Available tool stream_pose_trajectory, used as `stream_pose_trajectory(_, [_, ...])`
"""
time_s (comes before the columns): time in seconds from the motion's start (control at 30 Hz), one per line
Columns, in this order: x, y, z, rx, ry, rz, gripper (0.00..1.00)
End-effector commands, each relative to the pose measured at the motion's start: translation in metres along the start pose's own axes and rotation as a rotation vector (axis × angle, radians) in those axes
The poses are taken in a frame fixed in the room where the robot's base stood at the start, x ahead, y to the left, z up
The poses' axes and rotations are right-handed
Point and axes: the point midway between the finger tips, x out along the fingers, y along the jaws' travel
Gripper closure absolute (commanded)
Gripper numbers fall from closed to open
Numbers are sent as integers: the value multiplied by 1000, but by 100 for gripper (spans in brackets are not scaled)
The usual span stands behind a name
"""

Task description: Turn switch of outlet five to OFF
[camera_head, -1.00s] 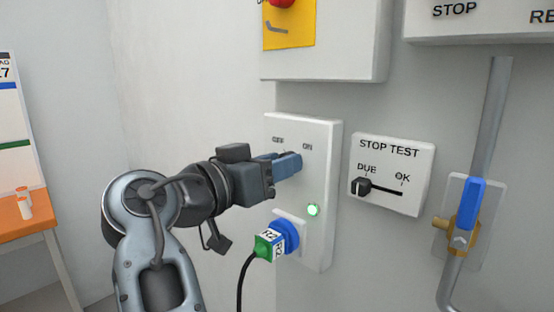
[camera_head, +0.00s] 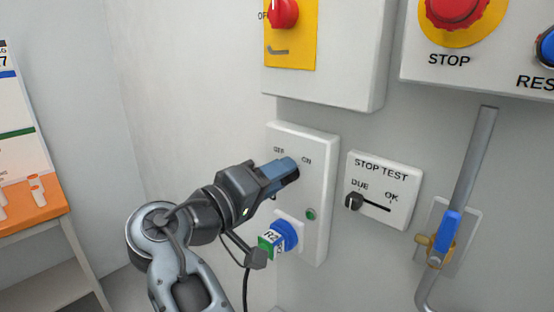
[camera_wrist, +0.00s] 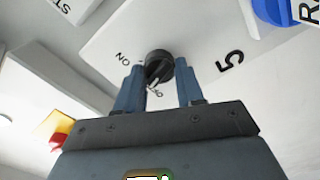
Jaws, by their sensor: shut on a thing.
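The outlet panel (camera_head: 318,180) is a white plate with OFF and ON printed near its top; in the wrist view it bears a black 5 (camera_wrist: 230,62). Its black round switch knob (camera_wrist: 158,60) sits between the two blue fingers of my gripper (camera_wrist: 158,74). The fingers are shut on the knob. In the head view my gripper (camera_head: 283,172) hides the knob. The indicator light (camera_head: 311,214) below is dark green and unlit. The OFF label is partly hidden in the wrist view.
A stop test box (camera_head: 384,190) is to the right, its slider near DUE. A blue-handled valve (camera_head: 447,235) stands further right. Above are a yellow plate with a red knob (camera_head: 284,13) and a red STOP button (camera_head: 458,10).

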Motion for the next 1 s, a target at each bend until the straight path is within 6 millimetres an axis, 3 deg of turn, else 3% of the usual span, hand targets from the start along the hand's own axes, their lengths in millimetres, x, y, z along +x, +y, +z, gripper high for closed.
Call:
stream_pose_trajectory(0.5, [-1, 0, -1, -391, 2, -2, 93])
stream_pose_trajectory(1.0, [-1, -3, 0, -495, 4, -2, 93])
